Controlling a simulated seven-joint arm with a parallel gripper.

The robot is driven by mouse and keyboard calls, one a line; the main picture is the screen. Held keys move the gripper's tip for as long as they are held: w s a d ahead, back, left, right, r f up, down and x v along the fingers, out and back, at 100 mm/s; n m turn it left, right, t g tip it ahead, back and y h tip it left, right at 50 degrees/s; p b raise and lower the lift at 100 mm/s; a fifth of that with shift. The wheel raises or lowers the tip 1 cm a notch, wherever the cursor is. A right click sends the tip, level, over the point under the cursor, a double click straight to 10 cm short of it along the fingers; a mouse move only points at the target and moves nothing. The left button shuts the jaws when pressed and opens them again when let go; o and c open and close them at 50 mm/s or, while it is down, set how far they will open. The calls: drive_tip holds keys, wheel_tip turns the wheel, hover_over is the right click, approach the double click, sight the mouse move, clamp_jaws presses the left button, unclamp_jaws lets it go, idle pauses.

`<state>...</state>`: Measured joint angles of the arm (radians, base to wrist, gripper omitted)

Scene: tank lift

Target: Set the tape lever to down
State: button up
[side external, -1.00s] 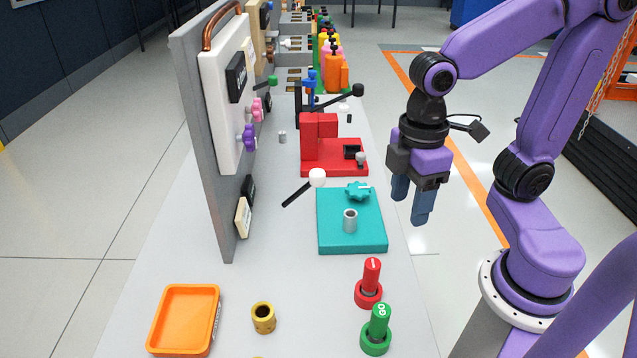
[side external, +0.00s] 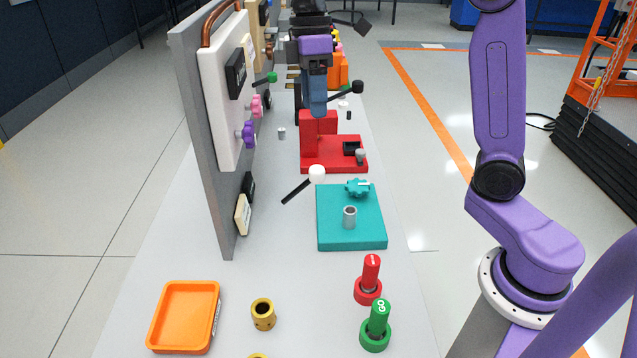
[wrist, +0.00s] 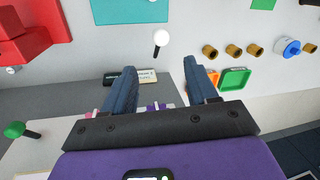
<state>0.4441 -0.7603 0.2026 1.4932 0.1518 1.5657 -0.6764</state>
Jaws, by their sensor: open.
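A lever with a white ball knob (side external: 316,175) and a black stalk slants up to the right, between the upright panel and the teal plate. Its white knob (wrist: 161,38) also shows in the wrist view, just beyond and between my fingertips. A small two-tone label (wrist: 130,76) sits beside the left finger there; its text is too small to read, so I cannot confirm this is the tape lever. My gripper (side external: 318,108) is over the red block, behind the white knob in the side view. In the wrist view my gripper (wrist: 160,66) has its fingers apart, with nothing between them.
A black-knobbed lever (side external: 357,88) and a green-knobbed lever (side external: 272,77) are near my gripper. The grey panel (side external: 226,240) stands at left. The red block (side external: 318,135) and teal plate (side external: 350,238) sit on the table. An orange tray (side external: 184,317) is in front.

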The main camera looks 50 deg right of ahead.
sight(318, 172)
drive_tip(key=s+f, duration=0.1)
drive_tip(key=f, duration=0.4)
drive_tip(key=s+a+f, duration=0.1)
drive_tip(key=f, duration=1.1)
drive_tip(key=shift+s+a, duration=0.4)
drive_tip(key=shift+r, duration=0.1)
clamp_jaws()
